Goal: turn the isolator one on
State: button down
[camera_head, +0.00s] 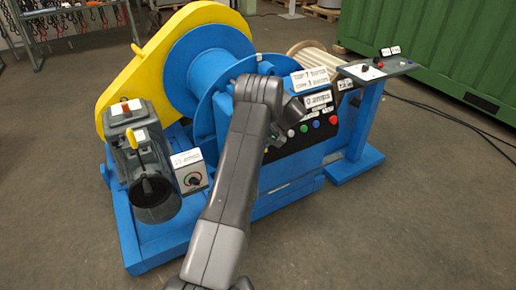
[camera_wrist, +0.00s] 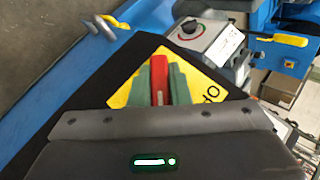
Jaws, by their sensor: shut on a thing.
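The isolator shows in the wrist view as a red handle (camera_wrist: 158,82) on a yellow plate (camera_wrist: 208,87) with partly hidden dark lettering. The plate sits on a black panel, which also shows in the head view (camera_head: 318,146). My gripper (camera_wrist: 160,72) has its green fingers on either side of the red handle, shut on it. In the head view, my gripper (camera_head: 275,141) is at the left part of the black panel, where my arm hides the isolator. I cannot read the isolator's on or off position.
A grey dial box (camera_head: 191,180) stands left of my arm, beside the grey motor (camera_head: 145,165). Green, red and blue buttons (camera_head: 318,124) sit on the panel right of my gripper. A blue stand (camera_head: 365,115) is further right. Open floor lies in front.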

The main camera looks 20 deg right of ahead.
jog(key=c, duration=1.4)
grip_release()
jog(key=shift+o, duration=0.2)
jog(key=v, duration=1.3)
jog(key=shift+d+r, duration=0.25)
jog(key=shift+r, duration=0.05)
jog(key=shift+f, duration=0.1)
jog(key=x, duration=1.3)
jog(key=shift+a+f, duration=0.2)
jog(key=shift+a, duration=0.05)
